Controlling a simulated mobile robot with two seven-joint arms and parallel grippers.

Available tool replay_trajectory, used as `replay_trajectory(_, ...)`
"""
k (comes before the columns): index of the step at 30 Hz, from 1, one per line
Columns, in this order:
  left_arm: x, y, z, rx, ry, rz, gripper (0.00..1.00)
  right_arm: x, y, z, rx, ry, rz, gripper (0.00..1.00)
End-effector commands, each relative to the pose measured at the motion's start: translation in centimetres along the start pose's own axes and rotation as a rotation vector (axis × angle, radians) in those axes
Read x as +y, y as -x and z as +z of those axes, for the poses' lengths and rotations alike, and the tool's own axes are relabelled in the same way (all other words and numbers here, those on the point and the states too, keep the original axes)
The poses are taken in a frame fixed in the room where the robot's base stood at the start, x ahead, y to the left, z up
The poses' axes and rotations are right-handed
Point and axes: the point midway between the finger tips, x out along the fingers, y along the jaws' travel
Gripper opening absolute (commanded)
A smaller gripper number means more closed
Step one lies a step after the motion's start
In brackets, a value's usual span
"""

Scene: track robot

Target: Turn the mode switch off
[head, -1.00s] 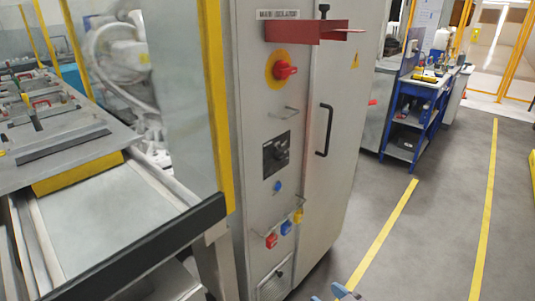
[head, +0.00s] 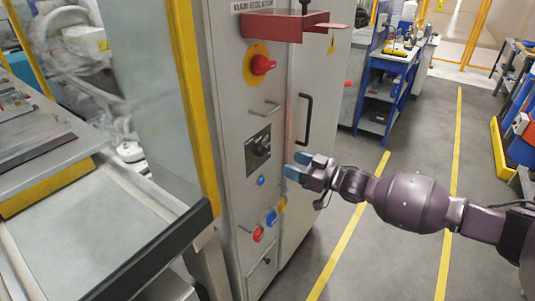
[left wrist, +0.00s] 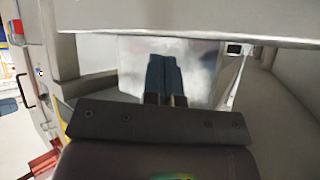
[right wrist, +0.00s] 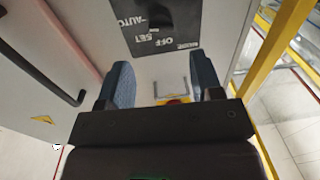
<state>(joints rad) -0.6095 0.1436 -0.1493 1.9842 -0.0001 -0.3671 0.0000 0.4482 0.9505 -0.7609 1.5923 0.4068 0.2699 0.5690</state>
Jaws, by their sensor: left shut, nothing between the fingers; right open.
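The mode switch (head: 258,148) is a dark knob on a black plate on the grey cabinet's front. In the right wrist view its plate (right wrist: 135,42) is at the top, upside down, with AUTO, OFF, SET and MODE lettering; I cannot tell which way the knob points. My right gripper (head: 295,165) is open and empty, just right of the plate and apart from it. In the right wrist view my right gripper (right wrist: 163,80) has its fingers spread below the plate. My left gripper (left wrist: 163,78) is shut and empty, seen only in the left wrist view.
A red isolator knob (head: 262,65) and a red shelf (head: 285,25) are above the switch. A black door handle (head: 304,118) is to its right. Coloured sockets (head: 270,217) are below. A yellow-framed guard (head: 190,90) stands left. The floor at right is open.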

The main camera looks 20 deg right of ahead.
Motion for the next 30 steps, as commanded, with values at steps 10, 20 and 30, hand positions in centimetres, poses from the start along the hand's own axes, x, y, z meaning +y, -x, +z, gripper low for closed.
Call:
replay_trajectory(10, 0.1, -0.1, -0.7, 0.013, 0.0, 0.002, 0.0, -0.1, -6.0, -0.1, 0.002, 0.002, -0.001, 0.6)
replay_trajectory(20, 0.1, -0.3, -1.0, 0.019, 0.0, 0.003, 0.0, -0.1, -8.6, -0.1, 0.0, 0.001, 0.0, 0.6)
replay_trajectory(30, 0.1, -0.3, -1.0, 0.018, 0.0, 0.003, 0.0, -0.1, -8.7, 0.0, 0.0, 0.001, 0.0, 0.52)
